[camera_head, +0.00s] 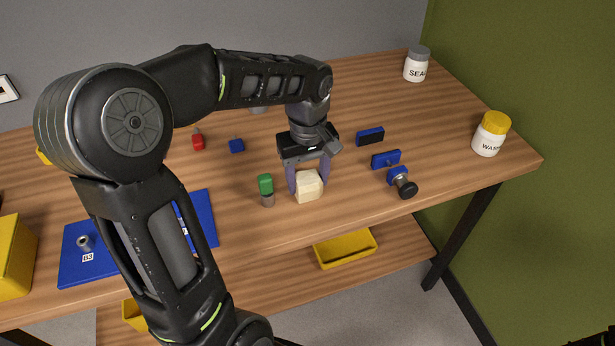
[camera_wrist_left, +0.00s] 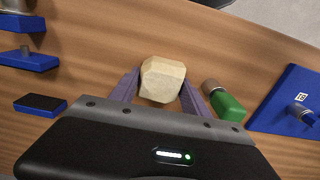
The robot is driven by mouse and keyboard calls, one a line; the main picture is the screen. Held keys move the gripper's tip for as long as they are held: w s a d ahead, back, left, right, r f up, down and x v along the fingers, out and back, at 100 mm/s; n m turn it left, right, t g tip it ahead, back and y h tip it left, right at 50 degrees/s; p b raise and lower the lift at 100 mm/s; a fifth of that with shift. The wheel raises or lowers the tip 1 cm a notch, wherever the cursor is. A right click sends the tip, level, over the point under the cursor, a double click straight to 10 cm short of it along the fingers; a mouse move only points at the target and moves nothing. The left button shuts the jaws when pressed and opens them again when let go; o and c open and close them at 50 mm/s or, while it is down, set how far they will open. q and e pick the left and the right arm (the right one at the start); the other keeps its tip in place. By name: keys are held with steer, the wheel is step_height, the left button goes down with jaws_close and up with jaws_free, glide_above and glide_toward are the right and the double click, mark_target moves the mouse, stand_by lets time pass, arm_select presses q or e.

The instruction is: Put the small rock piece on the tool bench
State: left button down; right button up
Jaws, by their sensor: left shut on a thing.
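The small rock piece (camera_head: 309,186) is a cream, block-like lump over the wooden tool bench (camera_head: 340,223), near its front edge. My left gripper (camera_head: 308,188) points down and is shut on the rock piece, with one purple finger on each side. The rock also shows between the fingers in the left wrist view (camera_wrist_left: 162,79). It is at or just above the bench top; I cannot tell whether it touches.
A blue board (camera_head: 203,218) is left. White jars (camera_head: 487,137) stand at the far right. A yellow tray (camera_head: 345,248) sits on the lower shelf.

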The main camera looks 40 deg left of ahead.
mark_target(308, 177)
arm_select(q)
steer(key=shift+f, duration=0.15)
steer(key=c, duration=0.5)
jaws_free()
step_height(308, 177, up, 12)
steer(key=shift+r+p, duration=0.2)
steer(key=shift+p, duration=0.3)
